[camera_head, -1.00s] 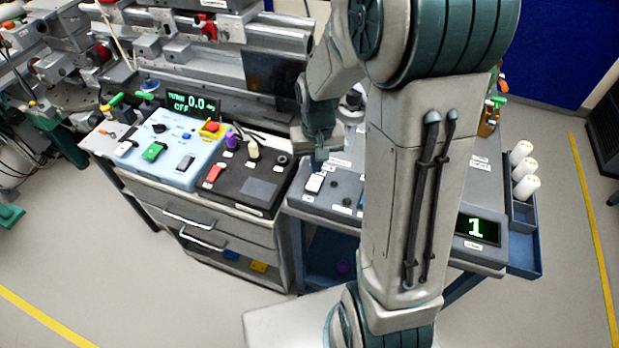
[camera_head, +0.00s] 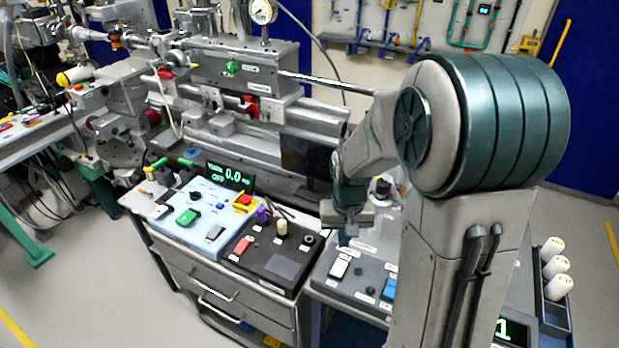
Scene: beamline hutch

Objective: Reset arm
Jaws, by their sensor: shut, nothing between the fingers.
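My arm rises at the right of the head view, bends at a large teal joint and reaches left and down. My gripper (camera_head: 348,228) hangs at the end, pointing down, shut and empty. It appears above the back edge of the grey control panel (camera_head: 338,289), apart from its switches as far as I can tell. The fingertips are small and partly hidden in this view.
A blue-white panel (camera_head: 190,237) and a black panel (camera_head: 262,272) with switches stand left of my gripper on a drawer cabinet (camera_head: 240,308). Behind is beamline equipment (camera_head: 240,75). White cylinders (camera_head: 556,265) sit in a blue rack at right. Floor is open at lower left.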

